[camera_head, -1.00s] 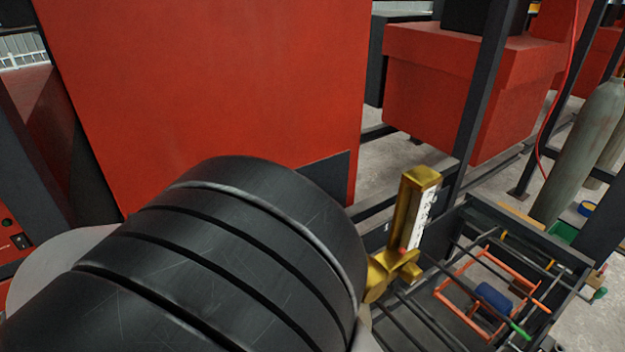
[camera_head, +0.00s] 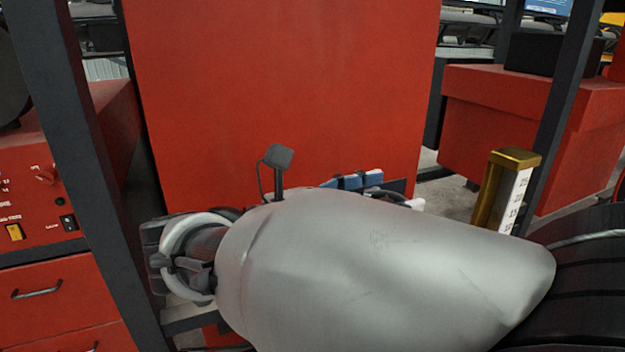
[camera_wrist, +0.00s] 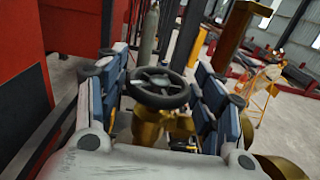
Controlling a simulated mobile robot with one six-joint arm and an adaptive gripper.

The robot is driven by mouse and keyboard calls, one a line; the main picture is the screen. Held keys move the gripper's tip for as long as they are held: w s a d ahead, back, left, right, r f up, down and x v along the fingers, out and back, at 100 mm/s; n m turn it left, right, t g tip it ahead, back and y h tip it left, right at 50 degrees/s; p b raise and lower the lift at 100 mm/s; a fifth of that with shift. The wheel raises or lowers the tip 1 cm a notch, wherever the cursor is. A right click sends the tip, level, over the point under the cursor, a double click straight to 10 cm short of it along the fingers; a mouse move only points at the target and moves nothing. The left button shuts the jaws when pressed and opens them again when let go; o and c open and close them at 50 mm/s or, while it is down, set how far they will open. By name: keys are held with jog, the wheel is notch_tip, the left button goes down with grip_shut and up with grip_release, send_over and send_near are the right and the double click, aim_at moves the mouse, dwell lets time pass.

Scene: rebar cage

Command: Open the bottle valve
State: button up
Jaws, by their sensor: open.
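The bottle valve shows in the wrist view as a dark round spoked handwheel (camera_wrist: 160,88) on a brass body (camera_wrist: 150,128). My gripper (camera_wrist: 159,80) is open, with one blue-and-grey finger on each side of the handwheel. The wheel lies between the fingers in the picture, with its rim close to both; I cannot tell whether either touches it. The bottle under this valve is hidden. In the head view part of my gripper (camera_head: 352,182) shows behind my grey arm, which hides the valve.
A large red cabinet (camera_head: 280,90) stands behind my arm. Another grey-green bottle (camera_wrist: 149,38) stands farther back. Dark frame posts (camera_head: 90,150) flank the area.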

aim_at(406, 198)
jog(key=x, duration=0.5)
jog(key=shift+w+d, duration=0.1)
jog(key=shift+d, duration=0.05)
jog(key=c, duration=1.1)
jog(key=shift+f, duration=0.1)
jog(key=shift+c, duration=0.3)
